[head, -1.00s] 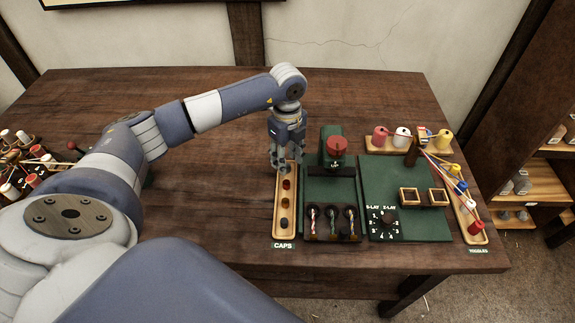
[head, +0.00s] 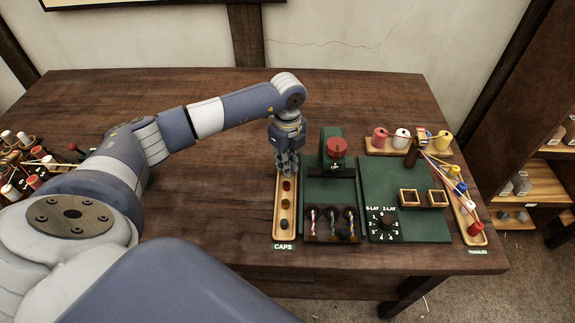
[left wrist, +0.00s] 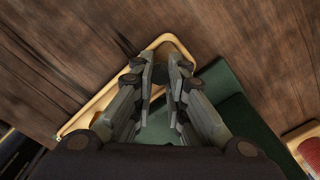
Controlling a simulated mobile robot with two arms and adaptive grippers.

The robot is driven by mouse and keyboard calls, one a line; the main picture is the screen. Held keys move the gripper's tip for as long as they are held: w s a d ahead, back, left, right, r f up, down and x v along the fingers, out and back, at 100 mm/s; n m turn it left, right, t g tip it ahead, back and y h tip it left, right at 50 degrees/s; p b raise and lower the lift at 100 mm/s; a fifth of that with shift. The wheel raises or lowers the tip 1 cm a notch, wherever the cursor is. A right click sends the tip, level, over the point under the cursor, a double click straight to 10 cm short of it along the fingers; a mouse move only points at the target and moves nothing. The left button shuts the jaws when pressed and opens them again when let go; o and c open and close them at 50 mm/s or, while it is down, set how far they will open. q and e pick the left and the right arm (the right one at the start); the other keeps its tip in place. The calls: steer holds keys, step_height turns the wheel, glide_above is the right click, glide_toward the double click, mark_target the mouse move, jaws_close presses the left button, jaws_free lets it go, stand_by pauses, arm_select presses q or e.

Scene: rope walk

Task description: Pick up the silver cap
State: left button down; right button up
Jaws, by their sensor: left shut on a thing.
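The caps tray (head: 284,236) is a long pale wooden tray on the bench, labelled CAPS. My left gripper (head: 288,168) points down at the tray's far end, beyond the red cap. Its fingers are closed in on a small thing there, which they hide; no silver cap shows clearly elsewhere in the tray. In the left wrist view the fingers (left wrist: 163,63) are close together over the tray's end (left wrist: 170,39). My right gripper is not in view.
Another green board (head: 375,172) holds two small wooden frames and a dial. Spools (head: 402,138) stand behind. Bare bench lies left of the tray.

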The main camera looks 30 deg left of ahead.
arm_select(q)
steer(key=shift+r, duration=0.55)
step_height(320, 180, up, 2)
steer(key=shift+r+b, duration=0.2)
steer(key=shift+b, duration=0.4)
steer(key=s+b, duration=0.1)
steer(key=s, duration=0.3)
steer(key=s+a+b, duration=0.1)
steer(key=s, duration=0.4)
steer(key=s+a+r+b, duration=0.1)
steer(key=s, duration=0.3)
steer(key=shift+s+a, duration=0.2)
steer(key=shift+s, duration=0.15)
steer(key=shift+s+a+r, duration=0.1)
steer(key=shift+s+r, duration=0.1)
steer(key=shift+s, duration=0.85)
